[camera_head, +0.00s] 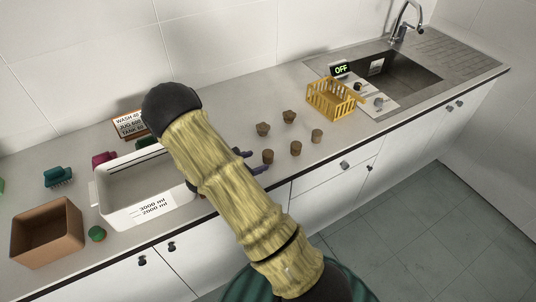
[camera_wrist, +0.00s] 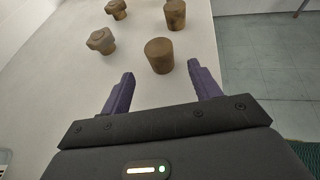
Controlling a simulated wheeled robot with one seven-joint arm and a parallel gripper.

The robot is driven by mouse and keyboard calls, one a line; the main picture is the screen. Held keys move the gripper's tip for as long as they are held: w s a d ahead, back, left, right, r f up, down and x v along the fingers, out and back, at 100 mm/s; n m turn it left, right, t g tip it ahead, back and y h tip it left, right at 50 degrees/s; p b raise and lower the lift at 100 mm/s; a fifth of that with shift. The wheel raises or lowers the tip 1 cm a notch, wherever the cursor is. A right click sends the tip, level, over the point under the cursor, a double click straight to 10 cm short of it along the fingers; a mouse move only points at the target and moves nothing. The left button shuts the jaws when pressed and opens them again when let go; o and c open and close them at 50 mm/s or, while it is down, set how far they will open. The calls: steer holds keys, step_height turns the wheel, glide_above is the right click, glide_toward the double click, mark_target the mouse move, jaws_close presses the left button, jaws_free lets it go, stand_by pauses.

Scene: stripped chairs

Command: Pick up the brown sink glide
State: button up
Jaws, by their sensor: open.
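Several small brown glides stand on the grey counter; I cannot tell which one is the sink glide. A plain round glide (camera_head: 268,156) is nearest my gripper (camera_head: 254,161). In the wrist view this glide (camera_wrist: 159,56) stands upright just beyond and between the fingertips, apart from them. My gripper (camera_wrist: 160,72) is open and empty, with purple fingers. Another round glide (camera_head: 296,148) is farther along, also in the wrist view (camera_wrist: 175,14). A third round one (camera_head: 317,136) lies nearer the sink. Two knobbed glides (camera_head: 263,129) (camera_head: 289,117) stand towards the wall.
A yellow basket (camera_head: 331,99) stands by the sink (camera_head: 405,78), with an OFF display (camera_head: 341,69) behind it. A white tub (camera_head: 118,207), brown box (camera_head: 47,234) and green-topped piece (camera_head: 97,233) are at left. Counter between glides and basket is clear.

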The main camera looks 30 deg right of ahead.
mark_target(264, 158)
steer(key=p+x, duration=0.2)
steer(key=x, duration=0.2)
steer(key=shift+s+d+r, duration=0.1)
steer(key=shift+d+r, duration=0.05)
steer(key=shift+d+f, duration=0.3)
steer(key=shift+d, duration=0.1)
steer(key=shift+c, duration=0.4)
steer(key=c, duration=1)
